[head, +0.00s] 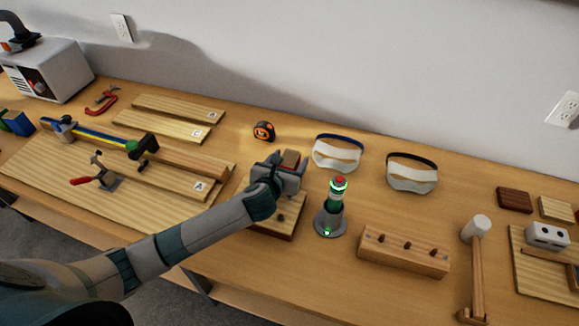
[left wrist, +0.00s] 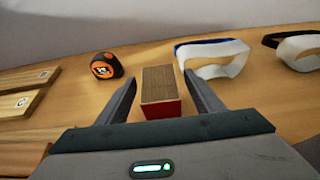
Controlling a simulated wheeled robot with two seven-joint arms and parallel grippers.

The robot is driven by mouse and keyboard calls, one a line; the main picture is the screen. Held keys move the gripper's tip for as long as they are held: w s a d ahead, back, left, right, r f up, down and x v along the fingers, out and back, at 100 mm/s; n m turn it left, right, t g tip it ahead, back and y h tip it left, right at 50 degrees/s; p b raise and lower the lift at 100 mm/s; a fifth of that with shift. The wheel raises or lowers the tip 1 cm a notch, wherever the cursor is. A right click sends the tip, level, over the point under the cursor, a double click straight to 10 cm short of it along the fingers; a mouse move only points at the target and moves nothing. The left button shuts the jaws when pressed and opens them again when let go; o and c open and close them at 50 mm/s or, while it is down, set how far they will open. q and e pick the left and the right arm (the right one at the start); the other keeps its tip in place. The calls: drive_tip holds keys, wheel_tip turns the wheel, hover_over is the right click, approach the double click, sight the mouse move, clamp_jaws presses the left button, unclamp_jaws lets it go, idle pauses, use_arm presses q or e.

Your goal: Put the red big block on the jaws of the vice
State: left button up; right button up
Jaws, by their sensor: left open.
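The red big block (left wrist: 160,92) shows in the left wrist view with a wood-brown top and a red near face. It lies between the two open fingers of my left gripper (left wrist: 162,100), with a gap on both sides. In the head view the block (head: 291,159) shows as a small reddish-brown top at the gripper (head: 286,170). What bears the block is hidden by the gripper. A wooden base (head: 272,230) with dark fittings stands below the gripper. I cannot make out the vice's jaws for sure. My right gripper is not in view.
A wooden peg block (head: 403,255) and a mallet (head: 476,235) are further right. Behind are a tape measure (head: 264,131) and goggles (head: 337,155). Boards and a clamp fill the left.

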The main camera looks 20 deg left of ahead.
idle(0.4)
use_arm(q)
drive_tip(key=c, duration=1.4)
drive_tip(key=shift+o, duration=0.2)
wheel_tip(320, 180, up, 10)
drive_tip(key=shift+r+b, duration=0.1)
drive_tip(key=shift+b, duration=0.4)
